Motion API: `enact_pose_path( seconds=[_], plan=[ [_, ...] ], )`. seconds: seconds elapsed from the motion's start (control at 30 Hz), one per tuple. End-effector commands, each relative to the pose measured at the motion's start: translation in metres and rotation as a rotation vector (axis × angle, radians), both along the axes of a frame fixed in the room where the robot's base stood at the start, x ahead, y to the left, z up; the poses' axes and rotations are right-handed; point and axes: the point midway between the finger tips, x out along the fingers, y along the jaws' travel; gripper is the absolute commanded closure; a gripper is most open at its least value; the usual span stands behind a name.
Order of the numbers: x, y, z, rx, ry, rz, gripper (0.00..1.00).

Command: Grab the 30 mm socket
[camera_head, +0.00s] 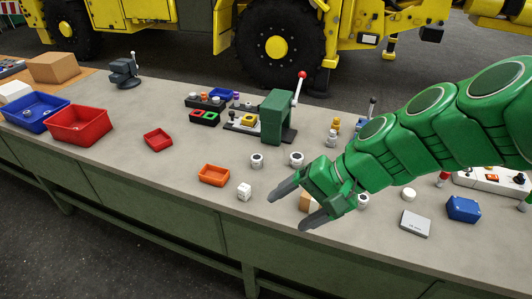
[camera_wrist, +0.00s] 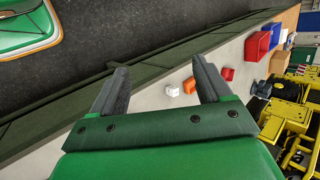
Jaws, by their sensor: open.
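Two short silver sockets, a left one (camera_head: 256,160) and a right one (camera_head: 296,159), stand upright on the table behind my gripper in the head view. Another socket-like silver piece (camera_head: 363,201) stands right of my gripper, partly hidden by it. Size marks are too small to read, so I cannot tell which is the 30 mm socket. My gripper (camera_head: 287,212) is open and empty above the front part of the table, pointing left. In the wrist view, my gripper (camera_wrist: 160,72) shows its two fingers wide apart with nothing between them.
A white cube (camera_head: 244,192) and an orange tray (camera_head: 213,175) lie left of my gripper. A green press (camera_head: 278,117) with a red-knobbed lever stands behind the sockets. A grey box (camera_head: 415,223) and a blue box (camera_head: 463,209) lie right. The table's front edge is close.

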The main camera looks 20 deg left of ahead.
Motion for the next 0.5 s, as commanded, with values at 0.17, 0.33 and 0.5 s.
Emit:
enact_pose_path(
  seconds=[0.17, 0.33, 0.5],
  plan=[
    [0.031, 0.055, 0.019, 0.173, 0.079, -0.067, 0.22],
    [0.066, 0.098, 0.035, 0.316, 0.174, -0.16, 0.22],
    [0.106, 0.133, 0.043, 0.438, 0.284, -0.272, 0.22]
  ],
)
